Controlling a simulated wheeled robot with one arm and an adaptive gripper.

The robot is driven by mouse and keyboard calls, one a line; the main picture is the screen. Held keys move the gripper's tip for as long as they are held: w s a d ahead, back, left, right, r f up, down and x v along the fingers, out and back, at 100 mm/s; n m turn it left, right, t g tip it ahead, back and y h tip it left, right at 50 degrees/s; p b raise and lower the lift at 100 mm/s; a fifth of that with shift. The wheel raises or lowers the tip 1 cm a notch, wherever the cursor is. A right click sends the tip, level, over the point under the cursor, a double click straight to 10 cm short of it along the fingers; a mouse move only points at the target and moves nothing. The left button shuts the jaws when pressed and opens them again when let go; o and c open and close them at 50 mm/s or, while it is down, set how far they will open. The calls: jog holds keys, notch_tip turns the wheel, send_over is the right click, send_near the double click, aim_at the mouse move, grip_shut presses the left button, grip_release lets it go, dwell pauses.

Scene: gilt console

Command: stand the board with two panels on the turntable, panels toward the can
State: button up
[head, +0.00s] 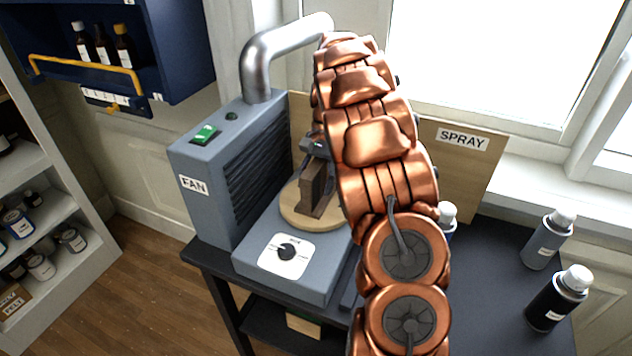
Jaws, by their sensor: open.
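The turntable (290,213) is a round wooden disc on top of the grey base with a dial. A dark brown upright piece, which looks like the board (312,192), stands on it, partly hidden by my arm. I cannot make out its two panels or which way they face. My gripper (316,152) is at the top of this piece, mostly hidden behind my copper arm; its jaws are open. A can with a white cap (447,214) stands just right of my arm, partly hidden. Which can the task means is not clear.
The grey fan unit (205,205) stands close left of the turntable, with a metal duct (262,70) above. A wooden panel marked SPRAY (480,165) stands behind. A grey can (549,240) and a black can (558,298) stand on the dark table (485,300) at right.

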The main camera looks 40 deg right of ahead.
aim_at(318, 160)
jog(key=shift+v, duration=3.75)
jog(key=shift+a, duration=0.15)
jog(key=s+a+r+n+h, duration=0.25)
jog(key=s+a+n, duration=0.45)
jog(key=s+a, duration=1.35)
jog(key=s+a+f+n+h, duration=0.1)
jog(key=s+f+n, duration=0.3)
jog(key=s, duration=0.7)
jog(key=shift+s+a+f+n, duration=0.2)
jog(key=shift+a+f+n, duration=0.2)
jog(key=shift+a+f, duration=0.4)
